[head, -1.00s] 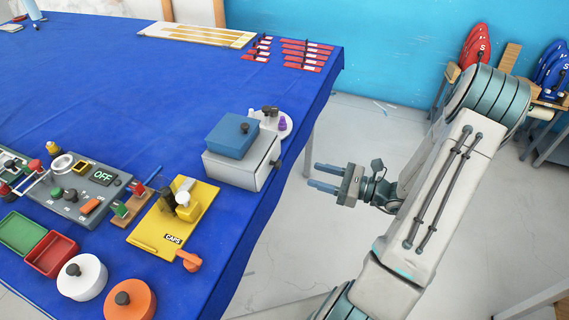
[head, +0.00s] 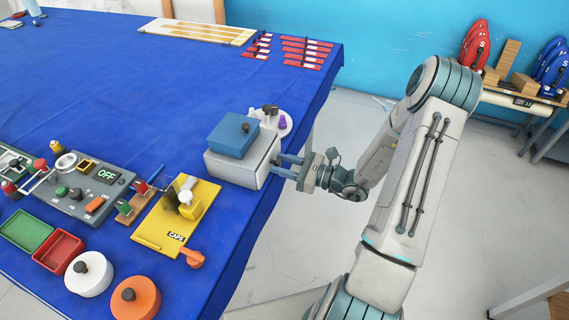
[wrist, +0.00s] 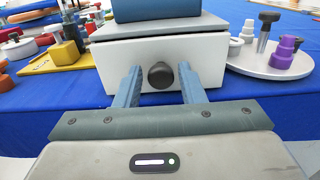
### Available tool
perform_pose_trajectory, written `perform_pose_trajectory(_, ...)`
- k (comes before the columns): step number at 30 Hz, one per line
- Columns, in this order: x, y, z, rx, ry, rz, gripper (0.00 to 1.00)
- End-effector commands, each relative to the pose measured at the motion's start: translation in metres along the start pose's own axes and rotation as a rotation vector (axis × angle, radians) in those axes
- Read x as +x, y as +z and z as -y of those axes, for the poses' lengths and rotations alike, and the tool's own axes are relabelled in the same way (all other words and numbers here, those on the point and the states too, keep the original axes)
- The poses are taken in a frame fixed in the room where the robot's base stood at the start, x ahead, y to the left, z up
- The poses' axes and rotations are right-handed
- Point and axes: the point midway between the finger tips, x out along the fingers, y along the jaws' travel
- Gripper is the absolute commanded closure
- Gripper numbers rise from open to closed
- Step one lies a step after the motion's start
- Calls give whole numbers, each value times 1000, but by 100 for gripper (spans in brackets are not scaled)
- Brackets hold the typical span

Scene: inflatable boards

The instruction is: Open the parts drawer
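The parts drawer is a white box (head: 230,169) with a grey top at the table's right edge. It also shows in the wrist view (wrist: 213,55), its front facing me and shut. A dark round knob (wrist: 160,75) sits in the middle of that front. A blue box (head: 228,140) with a black knob rests on top. My gripper (head: 278,164) is level with the drawer front. In the wrist view its two blue fingers (wrist: 160,88) are open, one on each side of the knob, with gaps between them and it.
A round white tray (wrist: 270,65) with a purple piece and dark-topped pegs stands right behind the drawer box. A yellow caps board (head: 160,225) and a grey panel (head: 100,205) lie to the left.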

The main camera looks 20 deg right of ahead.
Motion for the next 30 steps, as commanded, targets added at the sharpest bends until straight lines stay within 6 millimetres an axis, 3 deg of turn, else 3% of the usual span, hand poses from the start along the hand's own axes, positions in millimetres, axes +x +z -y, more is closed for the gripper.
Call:
perform_pose_trajectory(1, 0, 0, 0, 0, 0, 0, 79)
perform_pose_trajectory(3, 0, 0, 0, 0, 0, 0, 99)
perform_pose_trajectory(4, 0, 0, 0, 0, 0, 0, 100)
perform_pose_trajectory(10, -12, 0, 1, -1, -3, -1, 100)
perform_pose_trajectory(18, -76, 0, 2, -2, -6, -2, 100)
perform_pose_trajectory(21, -91, 0, 1, -2, -4, -1, 100)
perform_pose_trajectory(30, -98, 0, 0, 0, 1, 0, 100)
